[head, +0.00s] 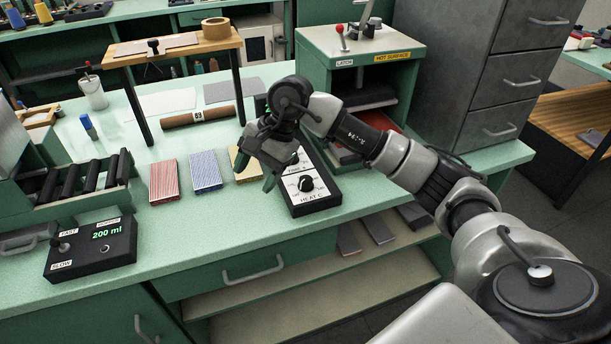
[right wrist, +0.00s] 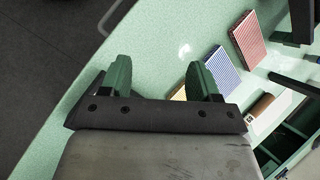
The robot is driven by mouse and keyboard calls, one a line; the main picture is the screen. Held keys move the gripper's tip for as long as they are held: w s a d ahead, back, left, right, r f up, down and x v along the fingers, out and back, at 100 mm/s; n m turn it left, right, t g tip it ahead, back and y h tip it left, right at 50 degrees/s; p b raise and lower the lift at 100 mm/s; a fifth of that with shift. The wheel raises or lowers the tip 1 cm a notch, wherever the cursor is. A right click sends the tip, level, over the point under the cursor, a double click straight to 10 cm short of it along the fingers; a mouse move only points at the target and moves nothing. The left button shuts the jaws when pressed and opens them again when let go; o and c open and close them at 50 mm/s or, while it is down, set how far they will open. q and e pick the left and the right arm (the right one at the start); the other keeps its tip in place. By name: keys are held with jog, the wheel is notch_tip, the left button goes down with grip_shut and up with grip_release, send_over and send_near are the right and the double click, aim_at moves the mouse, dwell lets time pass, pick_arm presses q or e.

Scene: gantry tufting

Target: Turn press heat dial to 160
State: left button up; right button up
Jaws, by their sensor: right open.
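The heat dial (head: 306,184) is a black round knob on a white face marked HEAT C. It sits on a black control box (head: 325,203) at the bench's front edge. A second knob, partly hidden, sits behind it, and I cannot read the dial's setting. My left gripper is not in view.
Red (head: 163,181) and blue (head: 205,171) striped pads and a yellowish pad (head: 240,163) lie left of the gripper. A black box reading 200 ml (head: 92,249) stands at the front left. A wooden stand (head: 172,48) is behind. Bench space in front of the pads is clear.

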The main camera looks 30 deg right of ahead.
aim_at(306, 178)
jog(key=d+r+g+h, duration=0.1)
jog(key=d+r+h, duration=0.15)
jog(key=d, duration=0.35)
jog(key=d+r+h, duration=0.1)
jog(key=d+h, duration=0.2)
jog(key=d, duration=0.3)
jog(key=f, duration=0.3)
jog(key=f+p, duration=0.1)
jog(key=f, duration=0.6)
jog(key=shift+a+f, duration=0.3)
jog(key=shift+c, duration=0.3)
jog(key=c, duration=0.9)
jog(key=shift+o, duration=0.2)
